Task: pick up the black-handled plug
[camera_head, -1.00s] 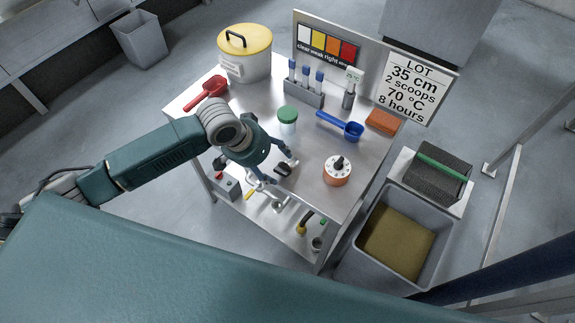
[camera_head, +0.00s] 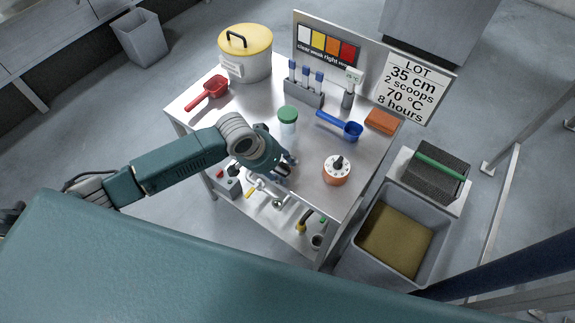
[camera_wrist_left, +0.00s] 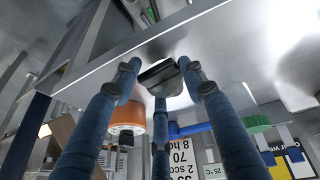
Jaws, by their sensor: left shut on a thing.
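The black-handled plug (camera_wrist_left: 160,77) shows in the left wrist view as a dark block between my blue fingers, close to the bright metal table top. My left gripper (camera_wrist_left: 161,88) is shut on it, with fingers on both sides and one below. In the head view my left gripper (camera_head: 287,165) is at the near edge of the table. There the plug is mostly hidden by the gripper. My right gripper is not in view.
A red-orange timer (camera_head: 337,170) stands right of my gripper, and a green-capped jar (camera_head: 288,124) stands just behind it. The table front-centre is clear.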

